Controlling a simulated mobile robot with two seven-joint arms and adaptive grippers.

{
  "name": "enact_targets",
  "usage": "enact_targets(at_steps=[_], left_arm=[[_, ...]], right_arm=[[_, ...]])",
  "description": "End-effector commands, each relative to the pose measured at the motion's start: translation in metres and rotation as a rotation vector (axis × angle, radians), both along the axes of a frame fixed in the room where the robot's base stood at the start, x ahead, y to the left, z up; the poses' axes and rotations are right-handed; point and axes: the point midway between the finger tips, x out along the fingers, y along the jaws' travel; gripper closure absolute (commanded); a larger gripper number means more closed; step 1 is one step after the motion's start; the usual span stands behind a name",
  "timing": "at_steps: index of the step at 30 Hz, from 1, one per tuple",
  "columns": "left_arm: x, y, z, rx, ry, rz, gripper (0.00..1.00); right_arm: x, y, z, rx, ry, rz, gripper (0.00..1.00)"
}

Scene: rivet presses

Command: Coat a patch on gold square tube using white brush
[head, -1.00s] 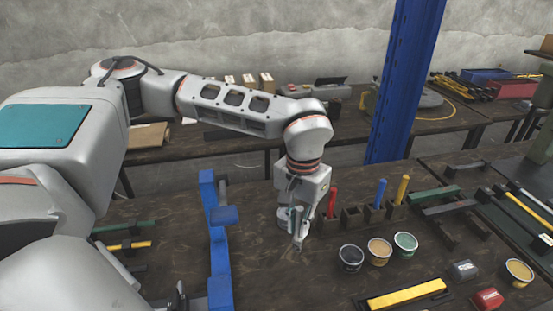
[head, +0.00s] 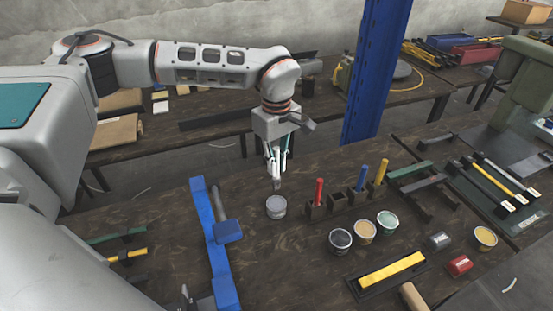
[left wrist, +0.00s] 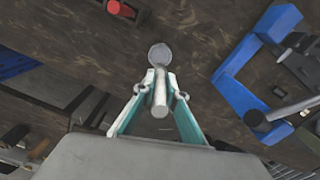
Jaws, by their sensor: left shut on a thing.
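My left gripper (head: 278,160) is shut on the white brush (head: 277,183), which hangs upright, tip down. The brush also shows between the fingers in the left wrist view (left wrist: 160,95). Below its tip stands a can with a grey top (head: 276,208), also in the left wrist view (left wrist: 159,54). The tip looks just above the can; I cannot tell if it touches. A yellow-gold square tube (head: 392,270) lies in a black tray at the front, to the right of the gripper. My right gripper is not in view.
A holder block (head: 337,202) with red, blue and yellow handles stands right of the can. Several open paint cans, including a dark one (head: 340,241), stand before it. A blue frame (head: 212,240) stands left. A blue post (head: 376,75) rises behind.

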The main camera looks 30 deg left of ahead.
Motion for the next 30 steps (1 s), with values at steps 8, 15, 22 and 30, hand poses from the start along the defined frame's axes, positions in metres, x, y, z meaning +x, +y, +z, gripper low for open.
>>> enact_targets(at_steps=[8, 15, 22, 30], left_arm=[[-0.001, 0.0, -0.02, 0.0, 0.002, -0.003, 1.0], [0.0, 0.0, -0.045, 0.0, -0.002, -0.004, 1.0], [0.0, 0.0, -0.058, 0.001, -0.001, -0.005, 1.0], [0.0, 0.0, -0.058, 0.0, -0.001, -0.005, 1.0]], right_arm=[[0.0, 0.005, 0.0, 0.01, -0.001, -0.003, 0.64], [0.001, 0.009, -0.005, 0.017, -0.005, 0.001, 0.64], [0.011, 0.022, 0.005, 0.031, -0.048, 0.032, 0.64], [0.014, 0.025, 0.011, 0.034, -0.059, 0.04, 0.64]])
